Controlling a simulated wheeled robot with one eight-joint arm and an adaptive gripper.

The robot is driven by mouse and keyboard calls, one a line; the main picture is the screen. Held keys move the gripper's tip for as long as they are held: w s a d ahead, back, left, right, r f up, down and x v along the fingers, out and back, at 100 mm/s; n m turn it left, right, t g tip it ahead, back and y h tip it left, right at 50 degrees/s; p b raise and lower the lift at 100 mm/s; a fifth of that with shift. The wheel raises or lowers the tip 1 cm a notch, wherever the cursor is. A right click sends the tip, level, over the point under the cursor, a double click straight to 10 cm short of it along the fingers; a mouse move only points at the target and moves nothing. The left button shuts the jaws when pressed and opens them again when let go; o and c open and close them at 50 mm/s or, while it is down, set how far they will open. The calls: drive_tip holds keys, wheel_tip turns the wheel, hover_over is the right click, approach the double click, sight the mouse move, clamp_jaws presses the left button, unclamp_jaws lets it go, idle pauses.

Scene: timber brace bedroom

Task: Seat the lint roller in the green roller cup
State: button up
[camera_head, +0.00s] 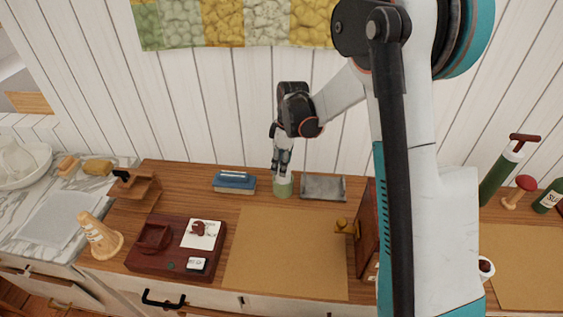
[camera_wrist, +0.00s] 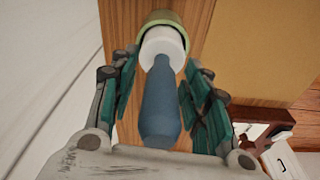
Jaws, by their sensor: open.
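The lint roller has a blue handle (camera_wrist: 163,105) and a white roll. In the wrist view its white end (camera_wrist: 162,44) is at the mouth of the green roller cup (camera_wrist: 166,18) and appears to sit inside the rim. How deep it goes is hidden. The cup also shows in the head view (camera_head: 283,190), standing on the wooden counter near the wall. My gripper (camera_wrist: 158,88) is open, with one finger on each side of the blue handle and gaps between. In the head view my gripper (camera_head: 281,168) is right above the cup and covers the roller.
A tan mat (camera_head: 285,250) is in front, bare. A dark red tray (camera_head: 170,262) and a wooden cone (camera_head: 99,236) stand front left.

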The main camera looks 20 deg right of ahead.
drive_tip(key=r+p, duration=0.1)
drive_tip(key=r, duration=0.3)
drive_tip(key=r+p, duration=0.1)
drive_tip(key=r, duration=0.3)
drive_tip(key=d+r+p, duration=0.1)
drive_tip(key=r, duration=0.3)
drive_tip(key=shift+s+d+r, duration=0.1)
drive_tip(key=shift+s+r, duration=0.05)
drive_tip(key=shift+s, duration=0.25)
drive_tip(key=s+r+m+t+h, duration=0.15)
drive_tip(key=s+r+m, duration=0.35)
drive_tip(key=s, duration=0.5)
drive_tip(key=s+r+m+t+y, duration=0.1)
drive_tip(key=s+r+m+t, duration=0.2)
drive_tip(key=s+r, duration=0.55)
drive_tip(key=s+f+m+t, duration=0.2)
drive_tip(key=s+f+m, duration=0.1)
drive_tip(key=s, duration=0.6)
drive_tip(key=shift+s+a+f+m+h, duration=0.15)
drive_tip(key=shift+a+f+m+h, duration=0.15)
drive_tip(key=shift+m, duration=0.2)
wheel_tip(320, 180, down, 3)
drive_tip(key=b, duration=0.3)
